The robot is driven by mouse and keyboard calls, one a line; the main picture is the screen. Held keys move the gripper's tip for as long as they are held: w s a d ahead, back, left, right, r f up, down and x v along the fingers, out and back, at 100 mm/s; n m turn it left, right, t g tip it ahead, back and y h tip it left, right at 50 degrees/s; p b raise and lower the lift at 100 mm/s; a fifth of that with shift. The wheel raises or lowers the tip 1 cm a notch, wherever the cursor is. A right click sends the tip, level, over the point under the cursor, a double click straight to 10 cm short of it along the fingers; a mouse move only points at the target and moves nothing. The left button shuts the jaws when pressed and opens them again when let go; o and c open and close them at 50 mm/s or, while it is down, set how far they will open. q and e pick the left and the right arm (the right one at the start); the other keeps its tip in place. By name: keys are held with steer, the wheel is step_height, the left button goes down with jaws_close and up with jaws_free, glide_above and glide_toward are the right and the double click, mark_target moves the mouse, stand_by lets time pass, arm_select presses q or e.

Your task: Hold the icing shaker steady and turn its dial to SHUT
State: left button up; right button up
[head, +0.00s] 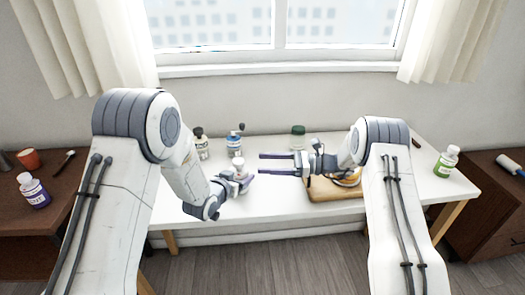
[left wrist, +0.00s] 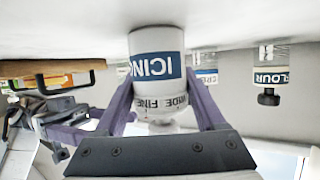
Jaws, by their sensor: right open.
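The white icing shaker (left wrist: 155,45), with a blue ICING label, stands on the white table; it looks upside down in the left wrist view. Its dial ring (left wrist: 163,101) carries words including FINE; I cannot read the pointer or current setting. In the head view the shaker's pale top (head: 238,162) shows above my left gripper (head: 240,180). My left gripper (left wrist: 160,82) has a finger on each side of the shaker's body and appears shut on it. My right gripper (head: 274,163) is open and empty, its fingers pointing left, just right of the shaker.
Behind stand a FLOUR container (head: 201,148) with a black top, a blue-labelled container (head: 234,146) and a green-lidded jar (head: 298,138). A wooden board (head: 322,190) with food lies under my right arm. A green-labelled bottle (head: 445,162) stands far right. The table's front middle is clear.

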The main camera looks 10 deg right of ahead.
arm_select(q)
steer(key=o, duration=0.3)
steer(key=shift+o, duration=0.2)
